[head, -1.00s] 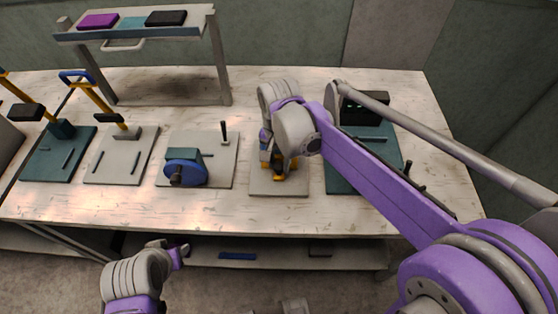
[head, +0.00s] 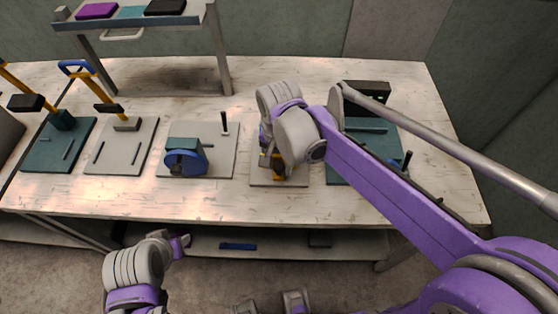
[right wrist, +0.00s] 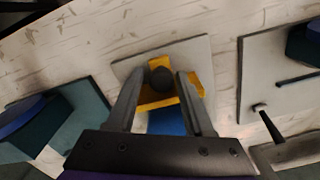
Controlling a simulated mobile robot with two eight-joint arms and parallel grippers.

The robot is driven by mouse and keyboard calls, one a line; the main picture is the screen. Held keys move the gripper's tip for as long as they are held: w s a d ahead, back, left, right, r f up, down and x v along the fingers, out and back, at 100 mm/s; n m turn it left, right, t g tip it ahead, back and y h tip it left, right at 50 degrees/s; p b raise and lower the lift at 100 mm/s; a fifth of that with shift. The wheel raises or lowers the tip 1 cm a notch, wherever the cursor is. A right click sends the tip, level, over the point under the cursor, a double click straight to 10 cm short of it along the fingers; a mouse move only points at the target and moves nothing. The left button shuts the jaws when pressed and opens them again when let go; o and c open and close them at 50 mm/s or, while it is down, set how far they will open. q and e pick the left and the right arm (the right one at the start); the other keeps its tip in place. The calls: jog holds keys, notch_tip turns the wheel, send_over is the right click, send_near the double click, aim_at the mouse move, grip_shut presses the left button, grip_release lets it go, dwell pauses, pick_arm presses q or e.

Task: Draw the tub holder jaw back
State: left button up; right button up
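The tub holder shows as a yellow jaw piece (right wrist: 190,88) with a dark round knob (right wrist: 161,77) and a blue part (right wrist: 166,122), on a pale grey plate (right wrist: 190,50). In the head view its plate (head: 298,178) lies right of centre, and my right arm hides most of the holder. My right gripper (right wrist: 160,73) points down at it, one finger on each side of the knob. Narrow gaps seem to show between fingers and knob. My left gripper (head: 182,243) hangs in front of the table, its fingers too small to read.
A plate with a blue wheel (head: 185,162) stands left of the holder. A teal plate with a dark box (head: 366,93) stands right of it. Lever stations (head: 122,122) and a raised shelf (head: 130,25) are farther left. The table's front strip is clear.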

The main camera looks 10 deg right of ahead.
aim_at(279, 168)
jog(key=shift+w+r, duration=0.1)
notch_tip(279, 168, up, 11)
jog(key=shift+f+p, duration=0.2)
jog(key=shift+p, duration=0.15)
dwell(0.5)
jog(key=s+d+f+n+t, duration=0.1)
jog(key=s+d+f+n, duration=0.1)
jog(key=s+f, duration=0.1)
jog(key=s+d+f+n+t, duration=0.2)
jog(key=s+f, duration=0.2)
jog(key=f, duration=0.1)
jog(key=s+d+f+n+t, duration=0.2)
jog(key=s+d+f+n, duration=0.1)
jog(key=s+f, duration=0.1)
jog(key=shift+s+f, duration=0.15)
jog(key=shift+f, duration=0.3)
jog(key=shift+s+d+f+n, duration=0.2)
jog(key=shift+f+n, duration=0.1)
jog(key=shift+f, duration=0.1)
